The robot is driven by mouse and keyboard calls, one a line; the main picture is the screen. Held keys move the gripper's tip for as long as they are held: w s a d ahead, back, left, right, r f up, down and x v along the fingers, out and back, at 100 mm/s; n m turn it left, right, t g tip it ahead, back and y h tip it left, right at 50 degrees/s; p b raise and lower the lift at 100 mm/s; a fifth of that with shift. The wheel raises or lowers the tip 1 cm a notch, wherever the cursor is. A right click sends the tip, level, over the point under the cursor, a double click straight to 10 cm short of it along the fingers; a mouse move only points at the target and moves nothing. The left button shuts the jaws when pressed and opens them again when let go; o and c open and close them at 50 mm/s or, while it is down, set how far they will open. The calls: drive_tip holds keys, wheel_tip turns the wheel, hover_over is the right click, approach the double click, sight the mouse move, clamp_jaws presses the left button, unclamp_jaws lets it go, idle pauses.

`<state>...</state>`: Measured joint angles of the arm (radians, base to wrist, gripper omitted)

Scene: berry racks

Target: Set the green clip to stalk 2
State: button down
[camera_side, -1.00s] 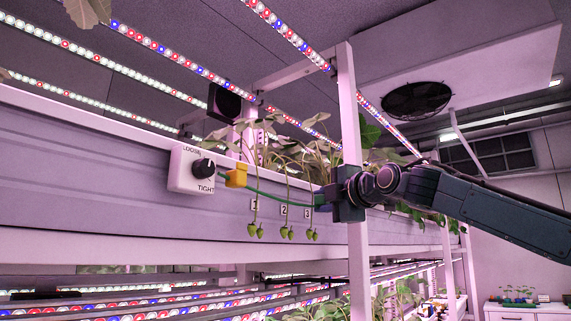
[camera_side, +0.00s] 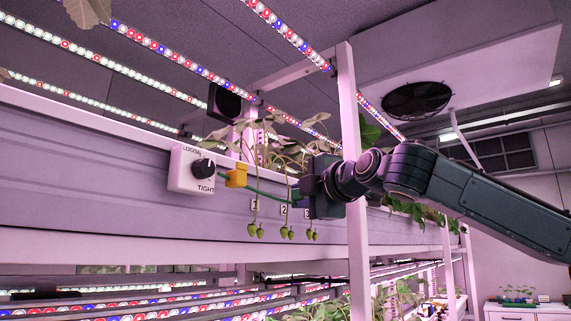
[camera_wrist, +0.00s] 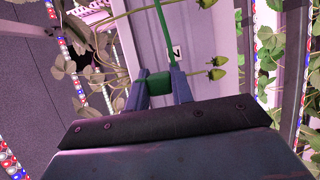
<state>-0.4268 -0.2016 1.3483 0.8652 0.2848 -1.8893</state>
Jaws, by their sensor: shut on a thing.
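The green clip (camera_wrist: 159,82) is between the two fingers of my gripper (camera_wrist: 163,88) in the wrist view. A green strap (camera_wrist: 163,35) runs from it to a yellow block (camera_side: 236,175) on the rack's side in the side view. There my gripper (camera_side: 297,190) is at the rack, around tags 2 and 3, and hides most of the clip. Stalk 2 (camera_side: 286,213) hangs by its tag with green berries (camera_side: 287,233) at its end. In the wrist view a tag (camera_wrist: 177,52) that seems to read 2 is just beyond the clip. Whether clip and stalk touch is unclear.
Stalk 1 (camera_side: 256,212) hangs to the left and the berries of stalk 3 (camera_side: 312,236) to the right. A white dial box (camera_side: 183,178) marked LOOSE and TIGHT is left of the yellow block. A white post (camera_side: 353,150) stands close to my arm.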

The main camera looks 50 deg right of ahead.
drive_tip(key=shift+a, duration=0.1)
idle(0.3)
drive_tip(key=c, duration=1.2)
unclamp_jaws()
drive_tip(key=shift+s+a, duration=0.1)
drive_tip(key=shift+s, duration=0.05)
drive_tip(key=v, duration=0.7)
drive_tip(key=shift+s, duration=0.1)
drive_tip(key=shift+f, duration=0.15)
